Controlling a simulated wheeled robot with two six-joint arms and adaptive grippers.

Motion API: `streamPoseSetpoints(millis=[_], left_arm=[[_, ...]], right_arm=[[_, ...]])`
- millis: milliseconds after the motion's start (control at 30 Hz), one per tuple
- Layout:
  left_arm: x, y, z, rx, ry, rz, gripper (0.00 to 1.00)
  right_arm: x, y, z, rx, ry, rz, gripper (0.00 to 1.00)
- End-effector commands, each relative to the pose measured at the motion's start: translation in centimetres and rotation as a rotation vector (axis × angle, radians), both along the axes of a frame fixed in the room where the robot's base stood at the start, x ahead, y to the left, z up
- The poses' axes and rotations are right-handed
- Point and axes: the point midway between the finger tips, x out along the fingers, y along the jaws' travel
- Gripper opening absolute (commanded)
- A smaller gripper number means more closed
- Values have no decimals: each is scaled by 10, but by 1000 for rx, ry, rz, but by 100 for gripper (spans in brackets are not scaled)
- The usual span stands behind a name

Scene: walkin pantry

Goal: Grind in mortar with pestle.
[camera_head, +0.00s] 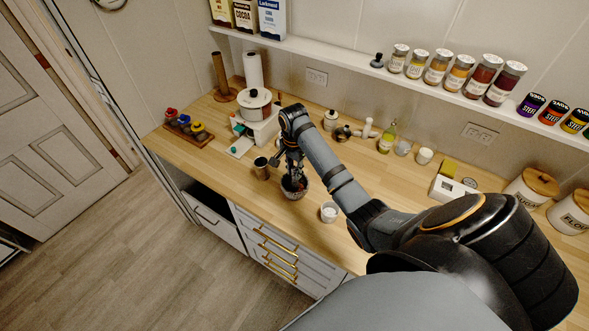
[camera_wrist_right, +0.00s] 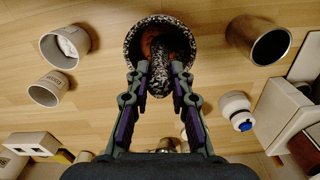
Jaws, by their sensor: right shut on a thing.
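The mortar (camera_wrist_right: 139,30) is a round bowl with speckled black-and-white walls, at the top middle of the right wrist view, with a reddish-brown inside. It also shows in the head view (camera_head: 295,193), on the wooden counter near its front edge. The speckled pestle (camera_wrist_right: 159,75) stands in the mortar, its lower end inside the bowl. My right gripper (camera_wrist_right: 158,81) is shut on the pestle, its fingers either side of it, at the bowl's near rim. In the head view the right gripper (camera_head: 293,178) is directly over the mortar. My left gripper is not in view.
A metal cup (camera_head: 262,169) stands close left of the mortar, and a white cup (camera_head: 329,212) to its right. A kitchen scale (camera_head: 446,188), jars and bottles line the back. A wall shelf (camera_head: 400,78) with spice jars runs above. The counter front right of the mortar is fairly clear.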

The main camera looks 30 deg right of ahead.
Motion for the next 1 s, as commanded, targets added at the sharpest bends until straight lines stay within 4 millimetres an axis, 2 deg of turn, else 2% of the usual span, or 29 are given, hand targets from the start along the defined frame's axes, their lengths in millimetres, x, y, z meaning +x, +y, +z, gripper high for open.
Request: streamPoseSetpoints(millis=[1000], left_arm=[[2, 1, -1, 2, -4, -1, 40]], right_arm=[[0, 0, -11, 0, -1, 0, 0]])
